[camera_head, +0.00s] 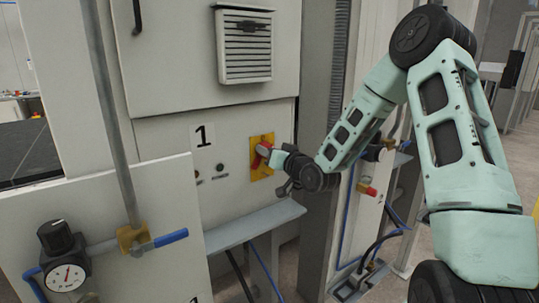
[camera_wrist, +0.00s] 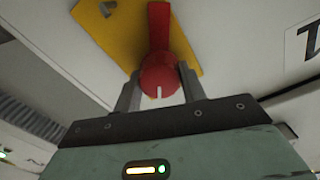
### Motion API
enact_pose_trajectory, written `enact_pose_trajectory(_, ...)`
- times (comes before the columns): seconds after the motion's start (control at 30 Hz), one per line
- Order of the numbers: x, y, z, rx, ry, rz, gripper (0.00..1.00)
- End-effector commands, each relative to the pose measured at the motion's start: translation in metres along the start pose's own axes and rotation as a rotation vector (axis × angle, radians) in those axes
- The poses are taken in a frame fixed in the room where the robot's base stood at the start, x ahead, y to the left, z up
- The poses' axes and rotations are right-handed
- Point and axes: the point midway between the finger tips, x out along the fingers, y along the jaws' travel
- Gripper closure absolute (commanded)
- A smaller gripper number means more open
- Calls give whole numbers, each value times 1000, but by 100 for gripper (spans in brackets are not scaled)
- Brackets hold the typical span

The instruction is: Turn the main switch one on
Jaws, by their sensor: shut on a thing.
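The main switch one is a red rotary handle (camera_head: 264,150) on a yellow plate (camera_head: 257,170), on the light cabinet panel beside the label "1" (camera_head: 203,135). In the wrist view the red handle (camera_wrist: 159,72) lies between the two fingers, with the yellow plate (camera_wrist: 108,38) behind it. A white mark shows on the handle's round end. My gripper (camera_wrist: 160,90) is shut on the handle. In the head view my gripper (camera_head: 271,156) meets the switch from the right and hides part of the plate.
A vented box (camera_head: 244,46) sits above the switch and a grey ledge (camera_head: 255,227) juts out below. Small buttons (camera_head: 220,170) are left of the plate. A gauge (camera_head: 65,277) and blue-handled valve (camera_head: 165,240) stand in the left foreground. A red-handled valve (camera_head: 366,189) is to the right.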

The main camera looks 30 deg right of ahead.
Motion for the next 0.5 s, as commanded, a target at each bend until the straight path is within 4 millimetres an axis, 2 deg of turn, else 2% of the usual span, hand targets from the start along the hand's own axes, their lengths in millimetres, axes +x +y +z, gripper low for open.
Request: enact_pose_trajectory(0.5,0,2,0,491,-1,2,82)
